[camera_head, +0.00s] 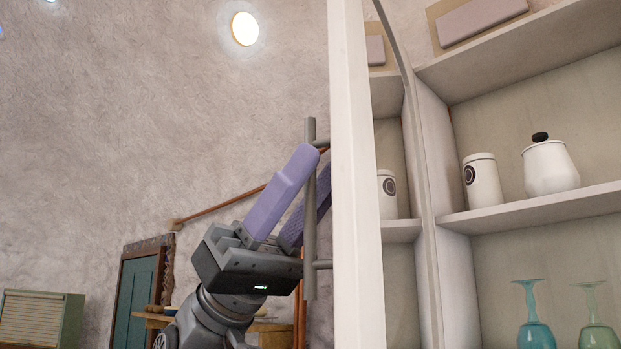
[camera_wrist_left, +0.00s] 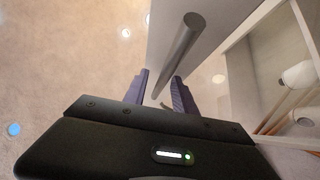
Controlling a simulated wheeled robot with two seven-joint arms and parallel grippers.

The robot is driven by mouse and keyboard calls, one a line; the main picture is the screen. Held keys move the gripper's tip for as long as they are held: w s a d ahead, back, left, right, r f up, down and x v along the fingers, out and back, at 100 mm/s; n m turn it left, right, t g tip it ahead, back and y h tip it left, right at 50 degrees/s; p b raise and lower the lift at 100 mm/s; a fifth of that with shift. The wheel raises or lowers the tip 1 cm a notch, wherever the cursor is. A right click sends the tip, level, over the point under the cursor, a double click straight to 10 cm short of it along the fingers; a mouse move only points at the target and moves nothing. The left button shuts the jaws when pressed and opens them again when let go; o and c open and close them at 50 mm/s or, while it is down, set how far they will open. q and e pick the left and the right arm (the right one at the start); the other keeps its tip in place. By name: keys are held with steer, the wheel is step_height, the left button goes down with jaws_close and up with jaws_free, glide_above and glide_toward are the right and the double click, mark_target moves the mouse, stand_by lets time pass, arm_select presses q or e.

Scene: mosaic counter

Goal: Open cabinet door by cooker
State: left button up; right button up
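The white cabinet door (camera_head: 356,200) stands swung open, seen nearly edge-on in the head view, with the shelves behind it exposed. Its grey bar handle (camera_head: 310,240) is on the door's left face; it also shows in the wrist view (camera_wrist_left: 180,50). My left gripper (camera_head: 312,162) has its purple fingers on either side of the handle bar. In the wrist view the fingers (camera_wrist_left: 161,78) are apart with the bar between them, and a gap shows beside the bar, so the gripper looks open around it. My right gripper is in neither view.
The cabinet shelves (camera_head: 535,209) hold a white canister (camera_head: 482,181), a lidded white jar (camera_head: 550,168) and coloured glasses (camera_head: 534,325). A teal door (camera_head: 137,300) and a green cabinet (camera_head: 40,318) stand at lower left. The space left of the cabinet door looks open.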

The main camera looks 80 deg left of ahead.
arm_select(q)
steer(key=shift+f, duration=0.1)
steer(key=b+v, duration=0.2)
steer(key=v, duration=0.5)
steer(key=shift+s+a+f, duration=0.2)
steer(key=shift+s, duration=0.05)
stand_by(0.4)
